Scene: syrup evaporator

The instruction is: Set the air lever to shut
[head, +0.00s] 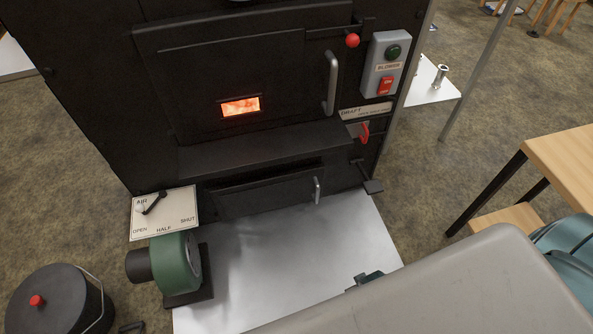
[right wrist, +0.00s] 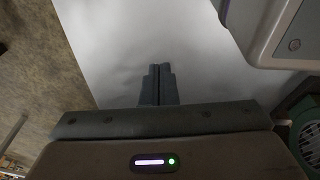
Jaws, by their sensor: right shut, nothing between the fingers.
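The air lever (head: 154,204) is a short black handle on a white plate (head: 178,208) at the lower left of the black evaporator in the head view. The plate is marked AIR, with OPEN, HALF and SHUT from left to right along its lower part. The lever slants, and its lower left end points toward the OPEN side. My right gripper (right wrist: 157,85) is shut and empty in the right wrist view, above a pale metal sheet. It is well apart from the lever, which that view does not show. My left gripper is not in view.
A green blower (head: 175,264) stands just below the air plate. A black pot with a red knob (head: 62,300) sits at lower left. The metal floor sheet (head: 270,265) is mostly clear. The firebox door (head: 240,75), blower switch box (head: 385,65) and red draft lever (head: 364,132) are on the front.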

